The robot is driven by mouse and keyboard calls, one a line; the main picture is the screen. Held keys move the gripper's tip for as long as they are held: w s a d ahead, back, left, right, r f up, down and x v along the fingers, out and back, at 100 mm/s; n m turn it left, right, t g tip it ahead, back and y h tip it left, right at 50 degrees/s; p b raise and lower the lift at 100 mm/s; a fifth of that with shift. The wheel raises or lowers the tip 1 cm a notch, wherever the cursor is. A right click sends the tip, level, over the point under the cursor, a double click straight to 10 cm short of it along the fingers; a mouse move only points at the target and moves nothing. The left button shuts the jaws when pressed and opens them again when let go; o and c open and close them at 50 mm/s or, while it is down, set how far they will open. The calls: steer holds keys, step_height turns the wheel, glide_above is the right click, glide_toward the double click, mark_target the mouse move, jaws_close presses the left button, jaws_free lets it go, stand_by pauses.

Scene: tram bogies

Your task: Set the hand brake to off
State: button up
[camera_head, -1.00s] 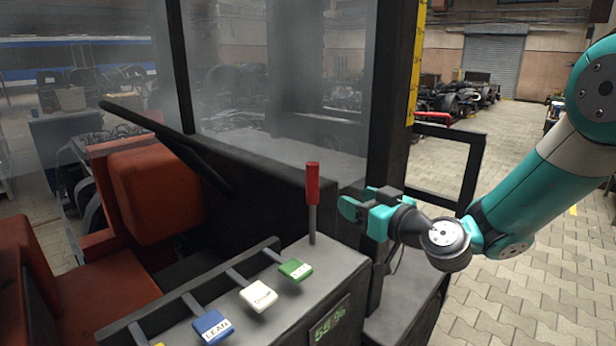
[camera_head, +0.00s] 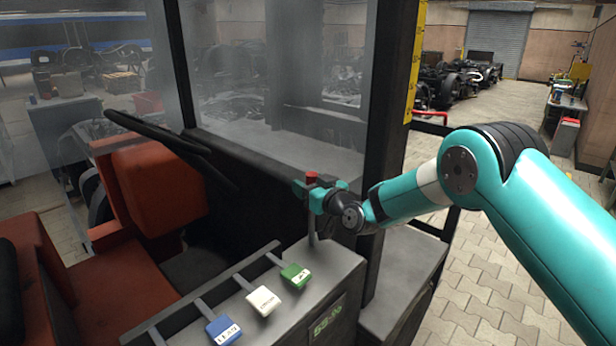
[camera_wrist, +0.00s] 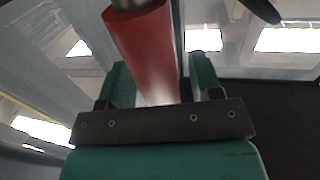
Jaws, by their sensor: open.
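The hand brake is an upright lever with a red grip (camera_head: 311,176) on a grey post (camera_head: 313,225), at the back end of the grey console. My gripper (camera_head: 318,194) is at the red grip, with its teal fingers around it. In the wrist view the red grip (camera_wrist: 148,50) stands between the two teal fingers of my gripper (camera_wrist: 155,85), which are apart on either side of it. Whether either finger touches the grip cannot be told. The lower part of the grip is hidden by the gripper in the head view.
A dark cab pillar (camera_head: 392,130) stands just behind my gripper.

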steer(key=shift+w+a, duration=0.3)
jaws_close()
